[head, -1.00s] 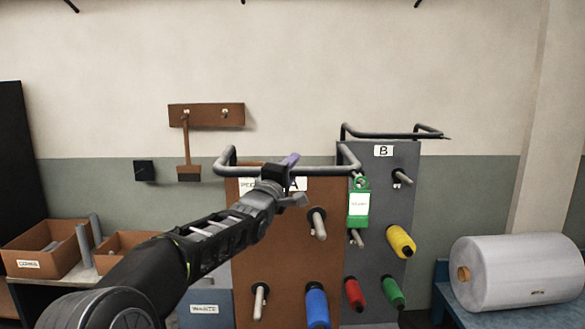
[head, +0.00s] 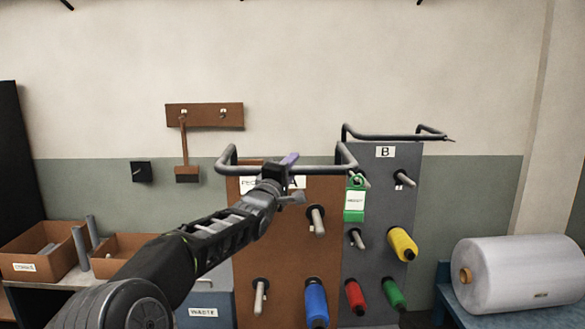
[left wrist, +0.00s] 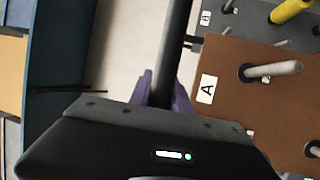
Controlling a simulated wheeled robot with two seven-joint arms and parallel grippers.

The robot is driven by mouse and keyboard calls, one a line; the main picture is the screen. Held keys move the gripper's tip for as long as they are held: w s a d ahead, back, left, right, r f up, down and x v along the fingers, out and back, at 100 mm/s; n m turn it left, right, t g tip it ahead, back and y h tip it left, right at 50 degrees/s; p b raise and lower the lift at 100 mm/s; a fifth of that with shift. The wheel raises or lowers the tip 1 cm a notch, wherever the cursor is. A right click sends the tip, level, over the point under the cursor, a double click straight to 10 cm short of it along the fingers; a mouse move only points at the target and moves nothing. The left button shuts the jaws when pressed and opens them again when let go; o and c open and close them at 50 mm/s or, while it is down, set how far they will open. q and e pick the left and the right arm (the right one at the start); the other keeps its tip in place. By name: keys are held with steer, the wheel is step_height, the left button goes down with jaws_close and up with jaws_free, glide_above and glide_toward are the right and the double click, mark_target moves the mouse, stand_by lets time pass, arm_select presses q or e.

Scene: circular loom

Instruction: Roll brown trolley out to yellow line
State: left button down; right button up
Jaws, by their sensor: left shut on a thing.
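The brown trolley (head: 258,225) is an upright brown panel with pegs, a blue bobbin (head: 316,303) at its lower right and a grey bar handle (head: 236,168) along its top. My left gripper (head: 288,168) is shut on that handle near the middle, above the panel. In the left wrist view the dark handle bar (left wrist: 176,40) runs between the purple fingers (left wrist: 160,88), beside the brown panel (left wrist: 235,60) marked A. The yellow line is in neither view. My right gripper is not in view.
A grey trolley (head: 384,210) marked B stands close on the right, with yellow, red and green bobbins. A green tag (head: 354,201) hangs between the trolleys. A blue bin (head: 205,303) stands left, a large white roll (head: 515,272) right.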

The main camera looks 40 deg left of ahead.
arm_select(q)
steer(key=shift+s+d+f, duration=0.1)
steer(key=shift+s+d, duration=0.25)
steer(key=c, duration=1.6)
jaws_free()
steer(key=shift+s+d, duration=0.1)
steer(key=shift+s, duration=0.05)
steer(key=o, duration=0.3)
steer(key=shift+o, duration=0.5)
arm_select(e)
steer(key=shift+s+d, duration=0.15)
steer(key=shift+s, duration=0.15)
arm_select(q)
steer(key=shift+s, duration=0.2)
steer(key=b+v, duration=0.2)
steer(key=v, duration=0.5)
steer(key=shift+s+b, duration=0.2)
steer(key=shift+b, duration=0.2)
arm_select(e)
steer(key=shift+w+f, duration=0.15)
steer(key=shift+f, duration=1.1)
